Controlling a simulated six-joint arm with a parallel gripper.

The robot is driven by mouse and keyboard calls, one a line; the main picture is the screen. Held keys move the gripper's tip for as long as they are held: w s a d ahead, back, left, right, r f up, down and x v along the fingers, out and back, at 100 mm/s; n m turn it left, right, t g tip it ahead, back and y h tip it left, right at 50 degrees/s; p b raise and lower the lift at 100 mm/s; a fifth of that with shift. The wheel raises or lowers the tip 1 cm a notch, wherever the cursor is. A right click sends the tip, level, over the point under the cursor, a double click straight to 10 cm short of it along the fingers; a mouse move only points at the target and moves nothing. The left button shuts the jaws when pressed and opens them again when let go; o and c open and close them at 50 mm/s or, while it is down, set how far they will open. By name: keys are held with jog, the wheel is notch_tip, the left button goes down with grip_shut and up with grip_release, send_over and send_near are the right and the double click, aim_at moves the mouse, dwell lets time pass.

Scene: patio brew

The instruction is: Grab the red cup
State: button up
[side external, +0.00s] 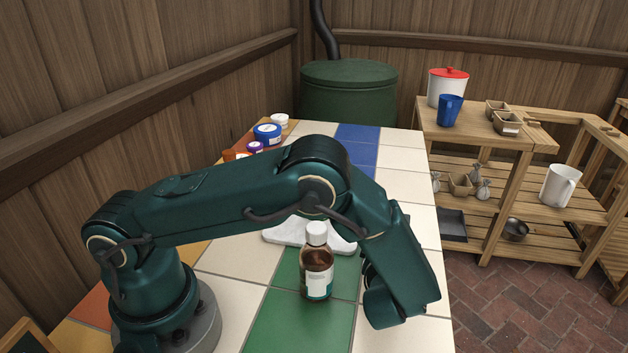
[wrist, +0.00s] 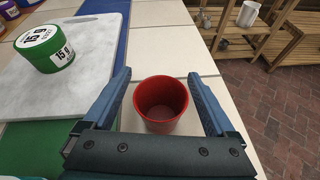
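A red cup (wrist: 162,103) stands upright on the pale tiles in the wrist view, its open top facing the camera. My gripper (wrist: 158,73) is open, with one finger on each side of the cup. A narrow gap shows on the left side of the cup; the right finger looks very close to it, and I cannot tell whether it touches. In the side external view the red cup is hidden, and my fingers do not show clearly behind my wrist.
A marble board (wrist: 25,85) carries a green-lidded round tin (wrist: 45,48) left of the cup. A brown bottle with a white cap (side external: 317,262) stands on the green tile. The table's right edge is close to the cup. A wooden shelf (side external: 480,140) stands beyond it.

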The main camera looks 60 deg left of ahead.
jog(key=c, duration=1.2)
jog(key=shift+r, duration=0.1)
